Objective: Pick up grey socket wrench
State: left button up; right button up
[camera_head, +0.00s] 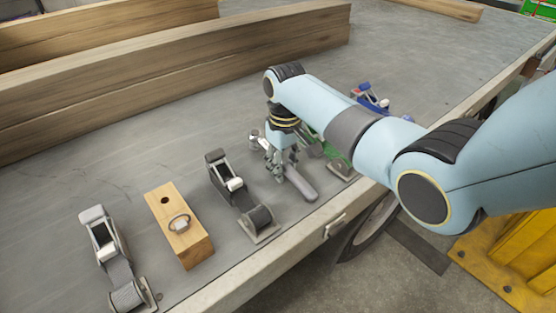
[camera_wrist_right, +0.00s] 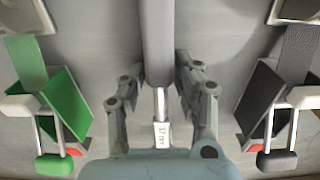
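The grey socket wrench (camera_head: 301,184) lies on the grey trailer bed, its grey handle pointing toward the bed's near edge. In the right wrist view its handle (camera_wrist_right: 157,40) runs down from the top centre to a silver shaft and a marked metal end. My right gripper (camera_head: 279,170) is low over the wrench and hides its middle in the head view. In the wrist view the right gripper's fingers (camera_wrist_right: 160,82) stand apart on either side of the wrench, with gaps visible. My left gripper is not in view.
A dark ratchet strap (camera_head: 239,188) lies left of the wrench, and a green one (camera_head: 311,140) lies right. Further left are a wooden block (camera_head: 172,208) with a metal ring and another ratchet strap (camera_head: 109,245). Large wooden beams (camera_head: 180,72) lie behind. Open bed (camera_head: 410,60) lies at the back right.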

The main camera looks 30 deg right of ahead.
aim_at(284, 163)
grip_shut()
jog(key=shift+r, duration=0.6)
notch_tip(284, 163, up, 3)
jog(key=shift+w+f+p, duration=0.1)
jog(key=shift+p, duration=0.55)
jog(key=s+r, duration=0.1)
jog(key=s+r+p, duration=0.1)
jog(key=s, duration=0.1)
jog(key=s+r+p, duration=0.1)
jog(key=s, duration=0.1)
jog(key=shift+s+d+r, duration=0.15)
jog(key=shift+s+r, duration=0.05)
jog(key=shift+r, duration=0.05)
jog(key=s+r+p, duration=0.1)
jog(key=s+r, duration=0.2)
jog(key=s, duration=0.3)
jog(key=shift+s+r, duration=0.25)
jog(key=shift+r, duration=0.05)
